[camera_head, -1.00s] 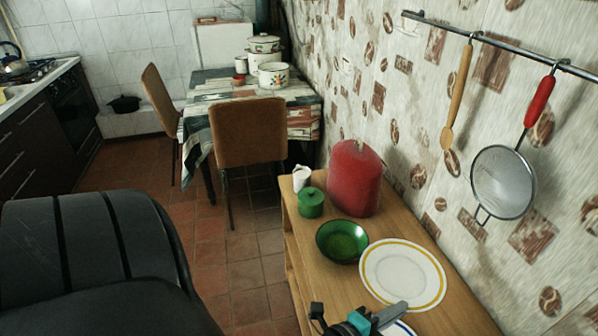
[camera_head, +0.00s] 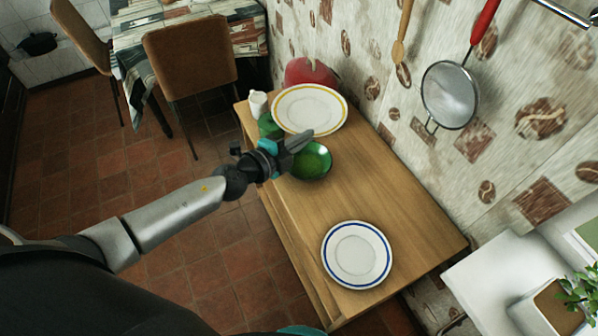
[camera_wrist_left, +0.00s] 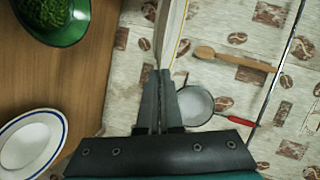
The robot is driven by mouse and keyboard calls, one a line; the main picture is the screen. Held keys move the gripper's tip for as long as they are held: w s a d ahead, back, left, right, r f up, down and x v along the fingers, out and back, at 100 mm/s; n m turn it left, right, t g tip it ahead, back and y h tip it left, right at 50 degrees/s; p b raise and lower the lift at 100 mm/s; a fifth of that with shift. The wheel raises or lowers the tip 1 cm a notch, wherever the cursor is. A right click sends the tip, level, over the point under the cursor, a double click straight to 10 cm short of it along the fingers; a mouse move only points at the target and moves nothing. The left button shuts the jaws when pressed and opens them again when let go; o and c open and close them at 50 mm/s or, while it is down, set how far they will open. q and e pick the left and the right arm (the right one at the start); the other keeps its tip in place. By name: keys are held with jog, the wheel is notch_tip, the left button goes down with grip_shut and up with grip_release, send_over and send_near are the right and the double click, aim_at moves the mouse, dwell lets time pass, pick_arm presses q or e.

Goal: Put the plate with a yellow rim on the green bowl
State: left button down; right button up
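The plate with a yellow rim (camera_head: 310,108) is raised off the cabinet top, just beyond the green bowl. It hides much of the red canister and the green jar. In the left wrist view the plate (camera_wrist_left: 172,30) shows edge-on between the fingers. My left gripper (camera_head: 302,141) is shut on its near edge; it also shows in the left wrist view (camera_wrist_left: 160,88). The green bowl (camera_head: 313,163) stands on the wooden cabinet (camera_head: 385,190), partly behind the gripper; the bowl (camera_wrist_left: 68,35) also shows in the left wrist view. My right gripper is not in view.
A plate with a blue rim (camera_head: 357,254) lies on the cabinet's near part. The red canister (camera_head: 312,72), green jar (camera_head: 268,126) and white object (camera_head: 257,103) stand at the far end. A sieve (camera_head: 450,95) hangs on the wall. Cabinet top between bowl and blue-rimmed plate is clear.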

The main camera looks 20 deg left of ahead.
pick_arm(q)
notch_tip(320, 180, down, 14)
jog(key=b, duration=1.3)
jog(key=shift+f, duration=0.25)
notch_tip(320, 180, down, 4)
jog(key=b, duration=0.4)
jog(key=shift+b, duration=0.3)
jog(key=shift+f+b, duration=0.45)
jog(key=shift+f, duration=0.15)
jog(key=c, duration=1.1)
grip_release()
